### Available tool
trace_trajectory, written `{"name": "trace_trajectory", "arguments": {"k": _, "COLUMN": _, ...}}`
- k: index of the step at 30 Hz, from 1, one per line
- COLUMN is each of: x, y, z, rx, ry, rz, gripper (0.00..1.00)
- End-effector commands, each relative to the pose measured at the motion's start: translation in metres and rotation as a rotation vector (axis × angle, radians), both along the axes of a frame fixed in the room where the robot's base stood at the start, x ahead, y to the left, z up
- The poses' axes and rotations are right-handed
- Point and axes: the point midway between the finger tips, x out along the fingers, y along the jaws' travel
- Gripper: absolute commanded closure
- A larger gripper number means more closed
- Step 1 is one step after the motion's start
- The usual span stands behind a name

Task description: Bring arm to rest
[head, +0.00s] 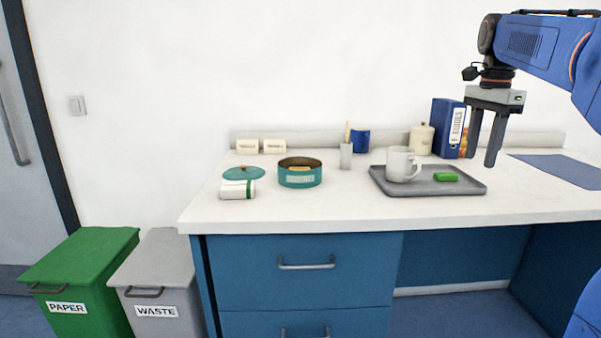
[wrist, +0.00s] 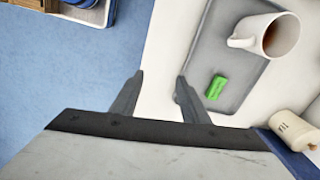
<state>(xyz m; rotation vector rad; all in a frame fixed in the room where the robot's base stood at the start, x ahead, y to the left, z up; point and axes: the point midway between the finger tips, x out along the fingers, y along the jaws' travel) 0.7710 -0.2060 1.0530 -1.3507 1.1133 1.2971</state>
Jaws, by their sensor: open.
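My gripper (head: 482,162) hangs from my blue arm at the right of the head view, fingers pointing down. Its two fingers are apart with nothing between them. In the wrist view my gripper (wrist: 158,84) shows both fingers spread over the white counter and beside the tray (wrist: 192,80). On the tray stand a white mug (head: 403,165) and a small green block (head: 445,177), which also shows in the wrist view (wrist: 216,87).
A blue binder (head: 445,126) and a cream canister (head: 421,139) stand at the back. A teal tin (head: 300,180), its lid (head: 243,173), a white roll (head: 238,190) and a cup (head: 346,156) stand further left. A blue mat (head: 565,169) lies at right. The front counter is clear.

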Motion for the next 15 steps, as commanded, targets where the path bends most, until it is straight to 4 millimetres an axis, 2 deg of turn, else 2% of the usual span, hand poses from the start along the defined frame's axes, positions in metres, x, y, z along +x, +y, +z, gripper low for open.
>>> {"name": "trace_trajectory", "arguments": {"k": 8, "x": -0.033, "y": 0.025, "z": -0.019, "rx": -0.019, "ry": -0.041, "rz": 0.166, "gripper": 0.59}}
{"name": "trace_trajectory", "arguments": {"k": 15, "x": -0.084, "y": 0.059, "z": -0.057, "rx": -0.056, "ry": -0.104, "rz": 0.423, "gripper": 0.59}}
